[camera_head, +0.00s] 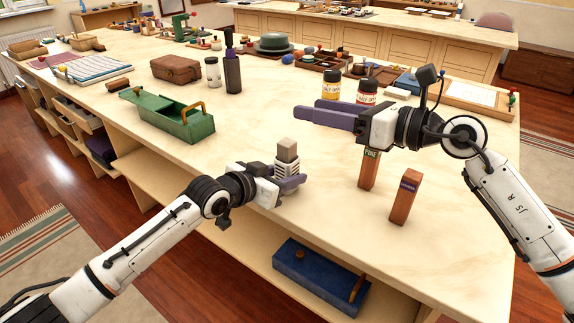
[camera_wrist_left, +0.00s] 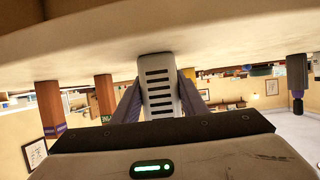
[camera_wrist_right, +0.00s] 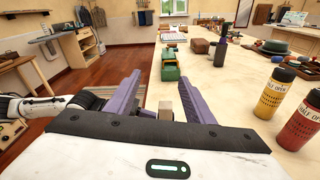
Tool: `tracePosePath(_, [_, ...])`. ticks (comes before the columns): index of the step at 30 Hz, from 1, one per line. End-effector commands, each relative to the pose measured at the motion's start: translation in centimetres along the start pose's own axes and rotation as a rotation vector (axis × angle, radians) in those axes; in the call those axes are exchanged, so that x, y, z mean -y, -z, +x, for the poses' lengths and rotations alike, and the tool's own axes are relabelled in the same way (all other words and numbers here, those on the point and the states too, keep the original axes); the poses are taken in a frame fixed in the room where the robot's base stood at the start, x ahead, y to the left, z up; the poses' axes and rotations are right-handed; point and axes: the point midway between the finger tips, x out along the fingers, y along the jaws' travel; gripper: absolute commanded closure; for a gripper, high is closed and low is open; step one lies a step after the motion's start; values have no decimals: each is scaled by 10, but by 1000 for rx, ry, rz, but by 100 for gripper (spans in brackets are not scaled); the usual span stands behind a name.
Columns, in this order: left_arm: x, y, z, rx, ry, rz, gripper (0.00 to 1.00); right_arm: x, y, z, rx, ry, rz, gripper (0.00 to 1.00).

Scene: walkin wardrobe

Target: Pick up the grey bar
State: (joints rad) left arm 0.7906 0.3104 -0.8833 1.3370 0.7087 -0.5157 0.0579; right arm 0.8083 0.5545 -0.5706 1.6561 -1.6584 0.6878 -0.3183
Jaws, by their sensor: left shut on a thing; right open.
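The grey bar (camera_head: 287,149) stands upright near the front edge of the pale worktop, with a plain block-like top and a slotted body. My left gripper (camera_head: 287,184) is shut on its lower part. In the left wrist view, which is upside down, the slotted bar (camera_wrist_left: 158,92) sits between the two purple fingers, its end at or close to the worktop; I cannot tell if they touch. My right gripper (camera_head: 291,108) is open and empty above the worktop, to the right of and beyond the bar. The bar's top (camera_wrist_right: 165,111) also shows low between the fingers in the right wrist view.
Two upright wooden blocks (camera_head: 405,196) (camera_head: 369,172) stand right of the bar. Yellow (camera_head: 331,86) and red (camera_head: 367,91) bottles stand behind my right gripper. A green toolbox (camera_head: 160,116) and a dark bottle (camera_head: 232,72) are behind left. A blue box (camera_head: 312,274) lies on the shelf below.

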Motion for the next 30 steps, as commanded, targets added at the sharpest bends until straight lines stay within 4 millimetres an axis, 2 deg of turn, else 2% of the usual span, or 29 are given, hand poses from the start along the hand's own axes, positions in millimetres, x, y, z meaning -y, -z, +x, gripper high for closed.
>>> tracePosePath(1, [0,-1,0,2,0,0,83,4,20,-4,-69,22,-48,52])
tracePosePath(3, [0,-1,0,2,0,0,83,10,42,-10,-151,48,-102,52])
tracePosePath(7, [0,-1,0,2,0,0,83,20,67,-17,-244,82,-160,52])
tracePosePath(11, [0,-1,0,2,0,0,83,24,77,-7,-272,92,-176,52])
tracePosePath(18, [0,-1,0,2,0,0,83,28,87,33,-271,91,-174,52])
tracePosePath(26, [0,-1,0,2,0,0,83,28,92,53,-270,91,-175,52])
tracePosePath(30, [0,-1,0,2,0,0,83,26,99,74,-270,90,-173,52])
